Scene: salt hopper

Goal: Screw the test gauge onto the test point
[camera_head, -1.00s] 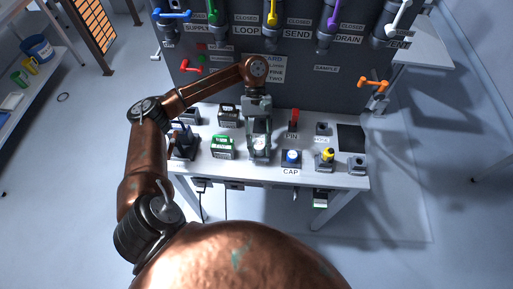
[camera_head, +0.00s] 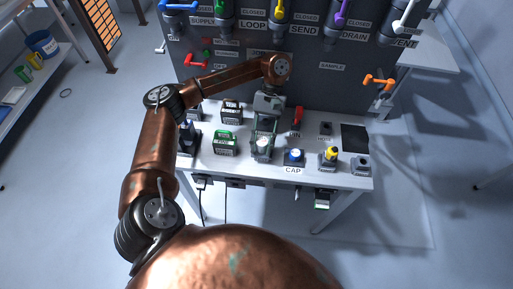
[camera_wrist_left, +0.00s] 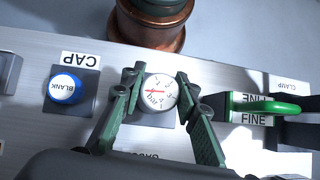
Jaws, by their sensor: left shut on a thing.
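The test gauge (camera_wrist_left: 158,92) is a round white dial marked "bar" with a red needle. It sits between the two green fingers of my left gripper (camera_wrist_left: 160,98), which is shut on it. In the head view the same gripper (camera_head: 262,146) points down over the front middle of the bench, with the gauge (camera_head: 261,153) small and partly hidden. I cannot tell whether the gauge rests on the bench or is clear of it. I cannot pick out the test point with certainty. My right gripper is not in view.
On the bench (camera_head: 225,165), a blue BLANK cap (camera_head: 294,155) stands right of the gripper and a green-handled FINE block (camera_head: 225,142) left. A yellow-topped fitting (camera_head: 331,154) and red pin (camera_head: 297,115) stand further right. The grey valve panel (camera_head: 300,75) rises behind.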

